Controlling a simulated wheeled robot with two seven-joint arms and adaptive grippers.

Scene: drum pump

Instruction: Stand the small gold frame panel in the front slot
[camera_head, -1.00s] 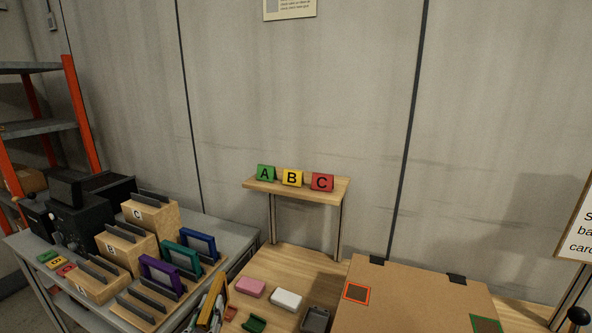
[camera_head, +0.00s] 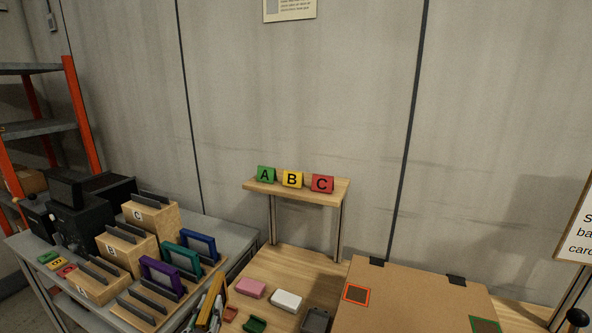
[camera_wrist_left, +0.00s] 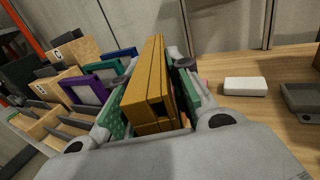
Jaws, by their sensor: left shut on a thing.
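The small gold frame panel (camera_head: 206,311) is held upright and edge-on, just right of the slotted wooden rack (camera_head: 124,315), at the bottom of the head view. My left gripper (camera_head: 213,301) is shut on it. In the left wrist view the gold panel (camera_wrist_left: 150,88) stands between the green-padded fingers. The front slots (camera_head: 137,309) of the rack are empty. Behind them stand a purple frame (camera_head: 161,276), a teal frame (camera_head: 184,261) and a blue frame (camera_head: 199,244). The panel's lower end is cut off in the head view. My right gripper is not in view.
Wooden blocks marked A, B and C stand left of the frames. On the wooden table lie a pink block (camera_head: 250,288), a white block (camera_head: 286,300), a green piece (camera_head: 254,324) and a grey tray (camera_head: 316,320). A brown board (camera_head: 410,295) lies to the right.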

